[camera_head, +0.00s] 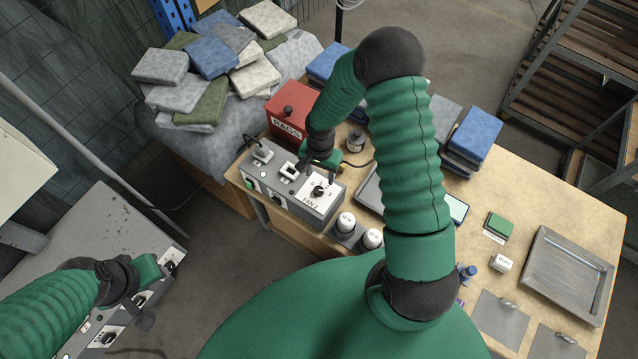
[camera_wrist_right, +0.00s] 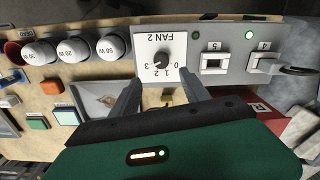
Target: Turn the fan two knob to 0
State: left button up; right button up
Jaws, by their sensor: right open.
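The fan two knob (camera_head: 319,190) is a small black dial on a white plate marked FAN 2, on top of a grey control box (camera_head: 262,181). In the right wrist view the knob (camera_wrist_right: 161,61) sits among the marks 0 to 3; its pointer is too small to read surely. My right gripper (camera_head: 321,176) is open, its fingers pointing at the plate. In the wrist view the fingers (camera_wrist_right: 160,88) stand apart below the knob, which is not between them. My left gripper (camera_head: 150,290) hangs over another grey panel at the lower left; its opening is unclear.
Switches 4 (camera_wrist_right: 266,60) and 5 (camera_wrist_right: 214,62) share the box. White-capped jars (camera_head: 345,223) stand close beside it. A red RAGS box (camera_head: 291,108) is behind, and folded cloths (camera_head: 210,65) lie farther back. A metal tray (camera_head: 566,275) lies at the right.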

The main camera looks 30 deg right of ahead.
aim_at(318, 189)
jog(key=f, duration=0.3)
jog(key=f+p, duration=0.1)
jog(key=f, duration=0.5)
jog(key=shift+w+a+f, duration=0.1)
jog(key=shift+w+a, duration=0.15)
jog(key=shift+a, duration=0.15)
jog(key=shift+a+f, duration=0.1)
jog(key=shift+f, duration=0.15)
jog(key=shift+s+d, duration=0.2)
jog(key=shift+s, duration=0.05)
jog(key=shift+d, duration=0.15)
jog(key=c, duration=0.5)
jog(key=shift+w, duration=0.15)
grip_shut()
